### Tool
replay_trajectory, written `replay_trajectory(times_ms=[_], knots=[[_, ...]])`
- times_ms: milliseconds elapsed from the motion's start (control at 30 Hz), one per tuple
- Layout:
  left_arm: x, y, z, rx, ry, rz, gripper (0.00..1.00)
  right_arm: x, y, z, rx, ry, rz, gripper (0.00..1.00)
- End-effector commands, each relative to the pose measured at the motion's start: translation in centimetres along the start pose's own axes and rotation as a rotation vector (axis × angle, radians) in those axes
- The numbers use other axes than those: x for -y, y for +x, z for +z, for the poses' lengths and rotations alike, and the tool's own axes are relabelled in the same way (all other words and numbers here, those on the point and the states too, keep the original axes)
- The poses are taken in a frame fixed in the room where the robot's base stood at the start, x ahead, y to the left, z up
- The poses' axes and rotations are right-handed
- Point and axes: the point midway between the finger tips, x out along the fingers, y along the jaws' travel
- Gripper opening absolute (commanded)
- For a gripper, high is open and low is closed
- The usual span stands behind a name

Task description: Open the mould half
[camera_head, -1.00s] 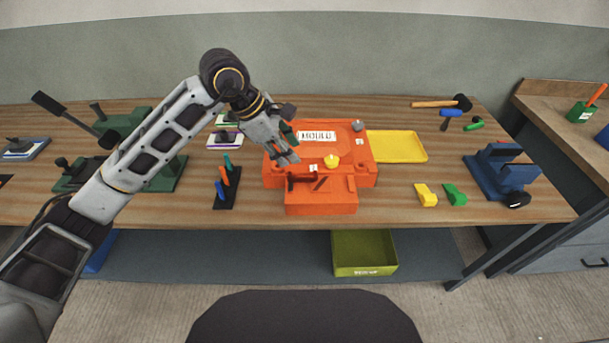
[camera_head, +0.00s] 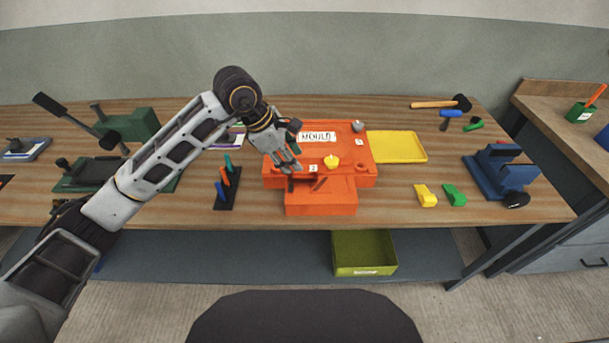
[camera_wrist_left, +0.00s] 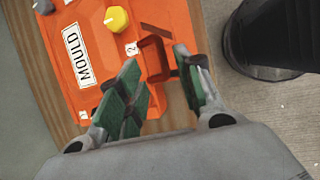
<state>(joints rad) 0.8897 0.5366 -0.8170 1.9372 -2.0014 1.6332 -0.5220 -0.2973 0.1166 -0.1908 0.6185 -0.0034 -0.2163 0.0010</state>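The orange mould (camera_head: 345,160) lies on the middle of the wooden bench, with a white label reading MOULD, a yellow knob (camera_head: 332,161) and small number tags. Its label also shows in the left wrist view (camera_wrist_left: 76,55). My left gripper (camera_head: 291,168) is over the mould's front left part. In the left wrist view its green-padded fingers (camera_wrist_left: 160,85) are apart, with a dark red handle-like piece (camera_wrist_left: 153,60) on the mould's edge beyond the fingertips. I cannot tell whether they touch it. My right gripper is not in view.
A yellow tray (camera_head: 397,147) sits right of the mould. Yellow (camera_head: 426,195) and green (camera_head: 454,195) wedges lie at the front right. A rack of coloured tools (camera_head: 227,188) stands to the left, a blue device (camera_head: 501,176) far right. A green bin (camera_head: 363,253) is below the bench.

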Motion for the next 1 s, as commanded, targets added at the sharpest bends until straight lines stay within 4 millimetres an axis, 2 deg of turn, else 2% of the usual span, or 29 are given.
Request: replay_trajectory(times_ms=[333, 600, 800, 1000], knots=[[0.1, 4.7, 0.1, 0.0, -0.001, -0.003, 0.35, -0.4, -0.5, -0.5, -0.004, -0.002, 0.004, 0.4], [0.1, 8.1, 0.1, 0.001, -0.001, -0.003, 0.35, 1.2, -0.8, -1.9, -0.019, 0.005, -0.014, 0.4], [0.0, 9.6, 0.0, 0.0, 0.001, -0.001, 0.35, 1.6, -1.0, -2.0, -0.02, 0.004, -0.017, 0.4], [0.0, 10.0, 0.0, 0.0, 0.001, 0.0, 0.35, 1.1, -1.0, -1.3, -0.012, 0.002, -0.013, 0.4]])
